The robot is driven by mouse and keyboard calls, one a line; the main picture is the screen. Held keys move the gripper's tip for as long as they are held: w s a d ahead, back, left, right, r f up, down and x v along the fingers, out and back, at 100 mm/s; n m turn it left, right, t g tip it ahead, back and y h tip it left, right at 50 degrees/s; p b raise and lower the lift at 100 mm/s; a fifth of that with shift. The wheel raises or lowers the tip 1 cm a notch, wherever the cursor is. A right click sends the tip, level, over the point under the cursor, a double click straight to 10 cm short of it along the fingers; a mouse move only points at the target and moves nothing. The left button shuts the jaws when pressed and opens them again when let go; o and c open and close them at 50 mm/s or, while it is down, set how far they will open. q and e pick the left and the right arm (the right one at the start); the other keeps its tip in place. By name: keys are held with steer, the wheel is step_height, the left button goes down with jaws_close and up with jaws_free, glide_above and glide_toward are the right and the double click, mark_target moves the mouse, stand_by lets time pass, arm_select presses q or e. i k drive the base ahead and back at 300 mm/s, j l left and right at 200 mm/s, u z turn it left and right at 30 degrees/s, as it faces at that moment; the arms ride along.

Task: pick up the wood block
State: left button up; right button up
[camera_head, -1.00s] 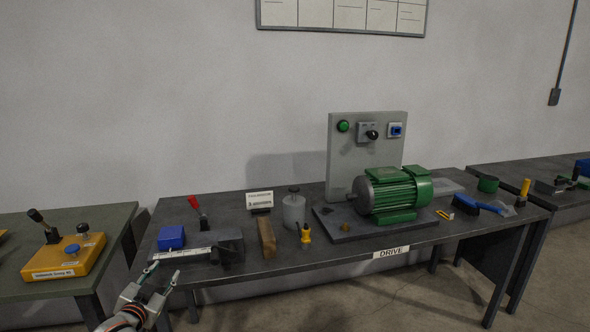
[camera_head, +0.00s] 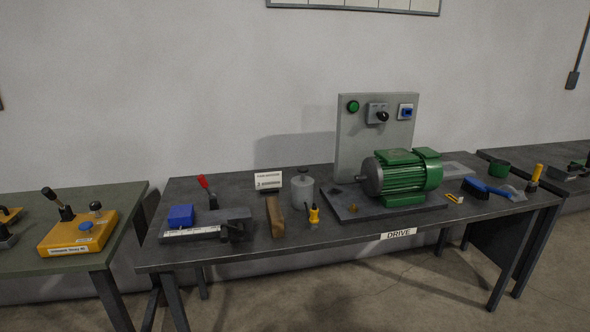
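The wood block (camera_head: 275,216) is a brown, narrow, oblong piece on the dark table (camera_head: 330,240). It lies between the clamp fixture with the blue block on the left and a grey canister on the right. Nothing covers it. Neither of my grippers shows in the head view now.
Close to the wood block are a small white sign (camera_head: 268,180), a grey canister (camera_head: 302,187), a yellow-handled tool (camera_head: 314,215) and the clamp fixture (camera_head: 205,224). A green motor (camera_head: 402,176) stands further right. A yellow box (camera_head: 78,234) sits on the left table.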

mark_target(275, 216)
steer(key=l+u, duration=0.15)
steer(key=u, duration=0.15)
steer(key=i+l+u, duration=0.1)
steer(key=u, duration=0.2)
steer(key=i+l+u, duration=0.2)
steer(key=l, duration=0.3)
steer(key=l+u, duration=0.2)
steer(key=l, duration=0.25)
steer(key=l+u, duration=0.15)
steer(key=l, duration=0.85)
